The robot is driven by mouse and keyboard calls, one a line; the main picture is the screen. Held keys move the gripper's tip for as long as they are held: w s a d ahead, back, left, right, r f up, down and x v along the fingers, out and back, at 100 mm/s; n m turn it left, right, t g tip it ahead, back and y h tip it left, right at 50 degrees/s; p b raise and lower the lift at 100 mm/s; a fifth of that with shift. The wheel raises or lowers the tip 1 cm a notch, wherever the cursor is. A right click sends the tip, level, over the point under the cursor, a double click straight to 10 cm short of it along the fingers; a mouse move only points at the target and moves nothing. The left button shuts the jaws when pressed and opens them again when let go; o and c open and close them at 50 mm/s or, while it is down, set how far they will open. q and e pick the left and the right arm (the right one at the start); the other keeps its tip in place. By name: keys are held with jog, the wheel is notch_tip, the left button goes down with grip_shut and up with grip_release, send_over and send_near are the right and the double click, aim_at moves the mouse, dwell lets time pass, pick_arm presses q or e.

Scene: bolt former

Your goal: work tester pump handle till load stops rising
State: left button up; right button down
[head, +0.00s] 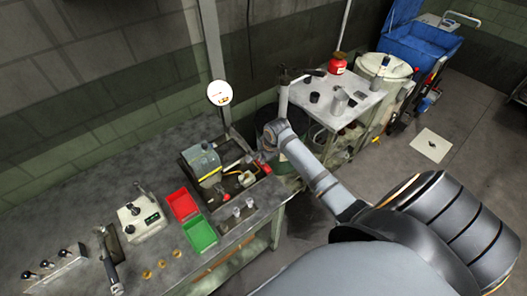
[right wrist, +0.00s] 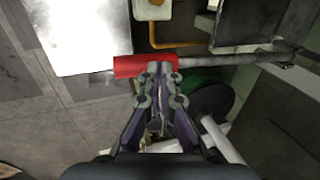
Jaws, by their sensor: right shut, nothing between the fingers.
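The pump handle's red grip (head: 264,169) shows in the head view at the right end of the bench-top tester. In the right wrist view the red grip (right wrist: 146,66) lies across the picture on a grey lever (right wrist: 232,61). My right gripper (right wrist: 160,72) is shut and empty, its fingertips overlapping the grip's lower edge in the picture; I cannot tell whether they touch it. In the head view my right gripper (head: 266,152) is just above the grip. A round white dial (head: 220,93) stands behind the tester (head: 203,162); its reading is too small to tell. My left gripper is not in view.
Red (head: 183,204) and green (head: 200,236) bins sit on the bench (head: 160,262) left of the tester. A side table (head: 335,108) with a red container (head: 337,64) stands at the back right. Open floor (head: 460,165) lies at the right.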

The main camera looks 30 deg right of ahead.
notch_tip(320, 180, up, 3)
jog(key=p, duration=0.3)
jog(key=shift+r+p, duration=0.1)
jog(key=shift+p, duration=0.25)
jog(key=shift+w+r, duration=0.1)
jog(key=shift+r, duration=0.1)
notch_tip(320, 180, up, 7)
jog(key=shift+r+b, duration=0.15)
jog(key=shift+b, duration=0.15)
dwell(0.6)
